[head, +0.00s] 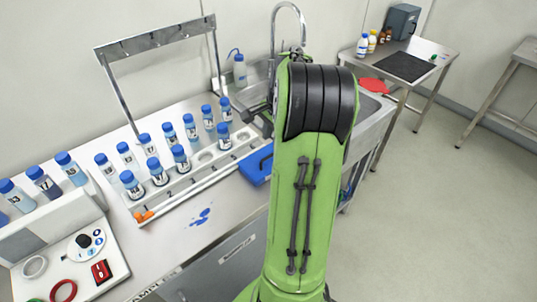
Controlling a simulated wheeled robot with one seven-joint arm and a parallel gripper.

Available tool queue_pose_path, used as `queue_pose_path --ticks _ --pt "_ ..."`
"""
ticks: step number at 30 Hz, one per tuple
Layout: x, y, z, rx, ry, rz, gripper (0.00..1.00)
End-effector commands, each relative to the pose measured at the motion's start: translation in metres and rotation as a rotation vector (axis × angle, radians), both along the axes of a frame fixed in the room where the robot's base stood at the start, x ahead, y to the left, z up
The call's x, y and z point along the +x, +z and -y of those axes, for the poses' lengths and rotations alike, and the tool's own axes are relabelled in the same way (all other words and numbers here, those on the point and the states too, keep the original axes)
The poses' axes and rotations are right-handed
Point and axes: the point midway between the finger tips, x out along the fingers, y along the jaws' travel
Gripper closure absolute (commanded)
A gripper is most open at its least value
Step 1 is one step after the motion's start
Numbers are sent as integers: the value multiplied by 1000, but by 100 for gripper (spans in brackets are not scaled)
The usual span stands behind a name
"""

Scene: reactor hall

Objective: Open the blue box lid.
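A blue, flat-topped object (256,166), which may be the blue box, lies on the steel bench (222,205) just left of my green arm. My arm hides its right part, and I cannot tell a lid from a body or whether it is open. A grey-blue box (403,21) stands on the small table at the back right; its front looks closed.
A white rack (187,188) of several blue-capped bottles stands left of the blue object. A sink with a tall tap (288,12) lies behind my arm. A red item (373,85) sits at the right bench end. A side table (405,66) holds small bottles.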

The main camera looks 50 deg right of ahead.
Motion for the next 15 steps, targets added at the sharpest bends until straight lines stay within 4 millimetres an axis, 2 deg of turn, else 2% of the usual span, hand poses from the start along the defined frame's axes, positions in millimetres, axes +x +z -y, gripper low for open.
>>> queue_pose_path --ticks 1,6,10,15 --pt "2 -16 -1 4 2 -2 64" --pt "9 -52 1 2 1 -3 64" --pt "12 -66 2 1 2 -1 64" --pt "13 -69 3 -2 2 1 64"
